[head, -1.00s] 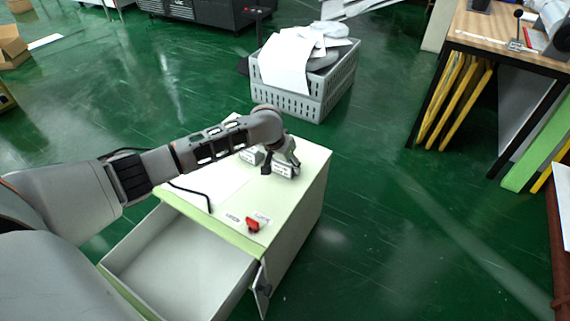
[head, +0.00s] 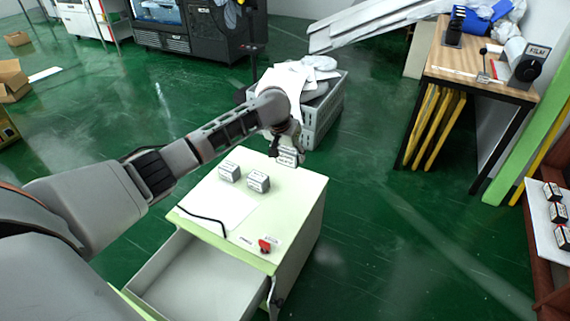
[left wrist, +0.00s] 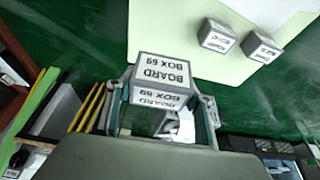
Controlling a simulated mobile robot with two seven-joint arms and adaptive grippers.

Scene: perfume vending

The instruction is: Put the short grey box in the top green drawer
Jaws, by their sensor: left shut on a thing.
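My left gripper (head: 288,146) is shut on a short grey box (head: 287,157), held above the far right corner of the pale green cabinet (head: 293,205). In the left wrist view the held box (left wrist: 161,70) has a white label reading "BOARD BOX" and sits between the fingers (left wrist: 160,112). The cabinet's top drawer (head: 195,283) is pulled open toward me, and the part of its inside that shows is empty. Two similar grey boxes (head: 229,171) (head: 258,182) stand on the cabinet top. My right gripper is not in view.
A red item (head: 265,245) and a black cable (head: 205,219) lie on the cabinet top near the drawer. A grey crate (head: 322,115) with white sheets stands behind the cabinet. A wooden table (head: 465,62) is at the right. Green floor right of the cabinet is clear.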

